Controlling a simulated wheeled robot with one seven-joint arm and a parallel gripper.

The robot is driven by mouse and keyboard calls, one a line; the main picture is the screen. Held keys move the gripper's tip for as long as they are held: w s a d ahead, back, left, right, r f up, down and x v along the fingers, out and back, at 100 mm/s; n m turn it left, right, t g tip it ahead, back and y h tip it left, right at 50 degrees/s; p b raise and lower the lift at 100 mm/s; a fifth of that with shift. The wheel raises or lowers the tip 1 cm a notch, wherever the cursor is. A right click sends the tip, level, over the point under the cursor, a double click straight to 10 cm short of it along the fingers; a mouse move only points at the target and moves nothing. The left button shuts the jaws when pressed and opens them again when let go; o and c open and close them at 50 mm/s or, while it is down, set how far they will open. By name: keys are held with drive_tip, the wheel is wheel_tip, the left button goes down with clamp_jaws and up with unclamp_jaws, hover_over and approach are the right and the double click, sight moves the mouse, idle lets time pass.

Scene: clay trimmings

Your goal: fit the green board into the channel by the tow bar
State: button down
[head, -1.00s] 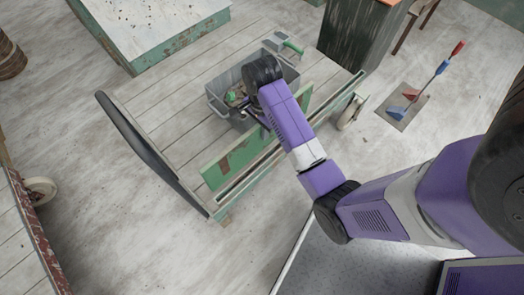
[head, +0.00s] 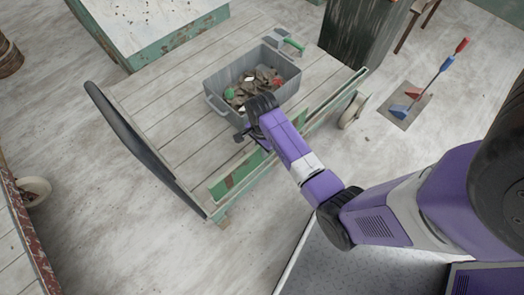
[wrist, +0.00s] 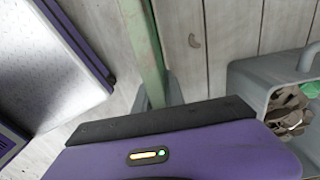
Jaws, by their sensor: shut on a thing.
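The green board (head: 236,176), with brown worn patches, stands on edge along the near side of the flat cart (head: 165,110), low against the rail channel (head: 327,113). I cannot tell whether its lower edge is inside the channel. My gripper (head: 257,139) is shut on the board near its middle; my arm hides part of it. A dark curved bar (head: 128,133) at the cart's left end may be the tow bar.
A grey bin (head: 222,104) of clay trimmings stands on the cart just beyond my gripper. A green-handled tool (head: 293,44) lies behind it. A dark cabinet (head: 355,35) stands at the back right. The left half of the deck is clear.

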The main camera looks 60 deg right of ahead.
drive_tip(key=shift+f, duration=0.3)
drive_tip(key=shift+f, duration=0.15)
drive_tip(key=c, duration=1.4)
unclamp_jaws()
